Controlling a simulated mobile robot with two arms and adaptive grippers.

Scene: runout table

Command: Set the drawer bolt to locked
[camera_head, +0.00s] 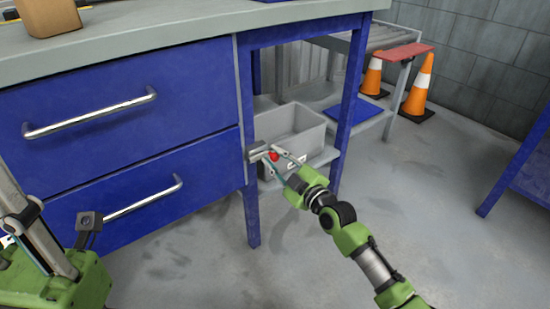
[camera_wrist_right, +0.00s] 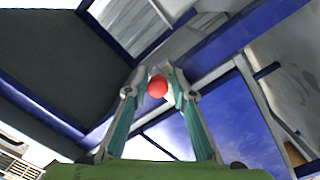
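The upper drawer (camera_head: 120,115) and lower drawer (camera_head: 150,185) look closed.
A grey bin (camera_head: 291,130) stands on a low shelf behind my right gripper. A blue table leg (camera_head: 348,105) rises to its right. Two orange cones (camera_head: 418,88) stand farther back. A cardboard box (camera_head: 48,16) is on the worktop.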

